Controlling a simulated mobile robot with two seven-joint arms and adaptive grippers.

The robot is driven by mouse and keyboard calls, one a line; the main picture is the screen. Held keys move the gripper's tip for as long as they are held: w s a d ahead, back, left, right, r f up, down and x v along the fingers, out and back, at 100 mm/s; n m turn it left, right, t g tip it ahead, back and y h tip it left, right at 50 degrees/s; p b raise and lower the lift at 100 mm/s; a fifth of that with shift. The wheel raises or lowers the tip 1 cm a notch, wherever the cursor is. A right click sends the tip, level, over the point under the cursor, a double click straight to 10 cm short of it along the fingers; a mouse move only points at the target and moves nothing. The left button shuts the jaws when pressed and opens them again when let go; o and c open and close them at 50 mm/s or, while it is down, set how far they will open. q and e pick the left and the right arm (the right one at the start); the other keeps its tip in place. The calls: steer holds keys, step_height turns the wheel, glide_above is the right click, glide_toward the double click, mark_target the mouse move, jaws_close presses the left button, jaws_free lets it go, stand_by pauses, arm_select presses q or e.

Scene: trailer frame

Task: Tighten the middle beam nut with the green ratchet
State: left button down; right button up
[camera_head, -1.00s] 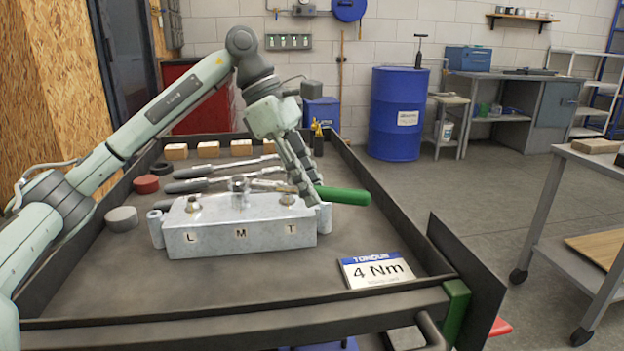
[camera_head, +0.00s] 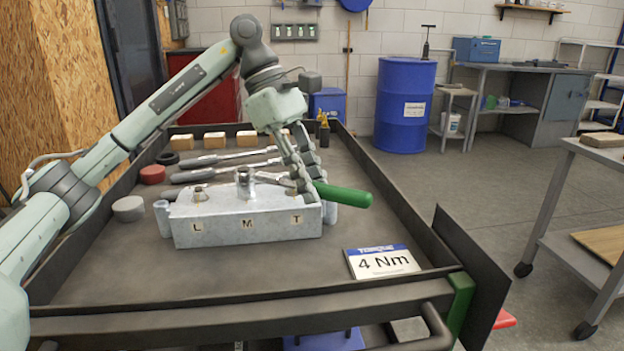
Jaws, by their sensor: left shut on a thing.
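The metal beam (camera_head: 255,225) lies on the cart tray, with the letters L, M and T on its front. A nut (camera_head: 201,194) shows above L. The green-handled ratchet (camera_head: 343,195) lies across the beam's top, its handle pointing right and its head (camera_head: 244,180) upright above M. The head seems to sit over the middle nut, which it hides. My left gripper (camera_head: 306,183) is shut on the ratchet near the inner end of the green handle, above T. The fingers hide the top of the beam at T. My right gripper is not in view.
Two grey-handled wrenches (camera_head: 205,172) lie behind the beam. Several wooden blocks (camera_head: 214,140) line the tray's back. A red puck (camera_head: 152,174) and a grey puck (camera_head: 129,208) lie at left. The tray (camera_head: 200,275) has raised edges.

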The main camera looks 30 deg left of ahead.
arm_select(q)
steer(key=shift+s+m+g, duration=0.4)
steer(key=shift+s+m, duration=0.5)
steer(key=shift+s, duration=0.15)
steer(key=shift+s+a+m+g, duration=0.25)
steer(key=shift+s+m+g, duration=0.15)
steer(key=shift+s+m, duration=0.55)
steer(key=shift+s, duration=0.1)
